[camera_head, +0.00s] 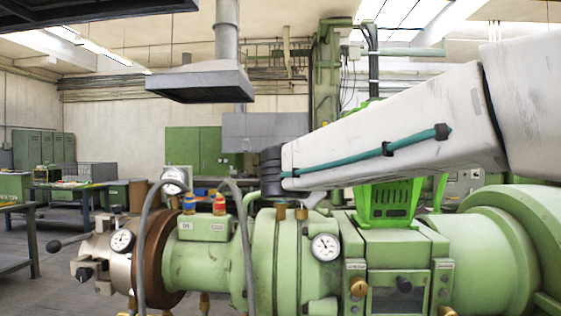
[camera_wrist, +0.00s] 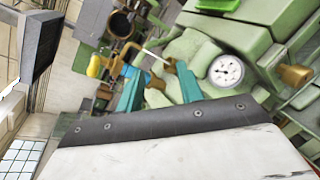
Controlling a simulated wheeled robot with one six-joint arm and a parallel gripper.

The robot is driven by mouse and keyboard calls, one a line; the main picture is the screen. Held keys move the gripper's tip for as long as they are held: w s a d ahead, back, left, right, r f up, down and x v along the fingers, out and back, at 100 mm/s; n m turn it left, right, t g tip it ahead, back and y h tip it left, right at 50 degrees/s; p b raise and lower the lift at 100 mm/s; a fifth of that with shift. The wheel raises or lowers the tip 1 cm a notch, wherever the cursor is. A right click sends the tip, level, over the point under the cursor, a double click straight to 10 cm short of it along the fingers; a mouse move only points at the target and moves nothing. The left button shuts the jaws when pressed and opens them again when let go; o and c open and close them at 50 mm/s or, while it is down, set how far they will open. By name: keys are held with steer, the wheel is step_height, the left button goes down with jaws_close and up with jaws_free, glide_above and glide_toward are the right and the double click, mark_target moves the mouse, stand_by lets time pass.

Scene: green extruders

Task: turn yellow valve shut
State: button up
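My gripper (camera_wrist: 155,66) shows in the wrist view as two teal fingers, spread apart with nothing clearly held between them. A yellow rounded part (camera_wrist: 96,66) lies just left of the left fingertip, apart from it, on the green machine. I cannot tell for certain that it is the valve or how far it is turned. My gripper's fingers are not clear in the head view, where my arm's dark joint hangs above the machine.
A round white gauge (camera_wrist: 226,71) sits right of my fingers. In the head view, a gauge (camera_head: 325,247), grey hoses (camera_head: 243,235) and a bright green block (camera_head: 390,205) crowd the machine near my arm. An extractor hood (camera_head: 200,82) hangs behind. Open floor lies at the left.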

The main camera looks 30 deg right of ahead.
steer(key=w+a+r+n+t, duration=0.35)
steer(key=w+r+n, duration=0.25)
steer(key=w+n, duration=0.2)
steer(key=shift+t+y, duration=0.35)
steer(key=shift+y, duration=0.05)
steer(key=x, duration=0.7)
steer(key=shift+w+d, duration=0.2)
steer(key=shift+d, duration=0.25)
jaws_close()
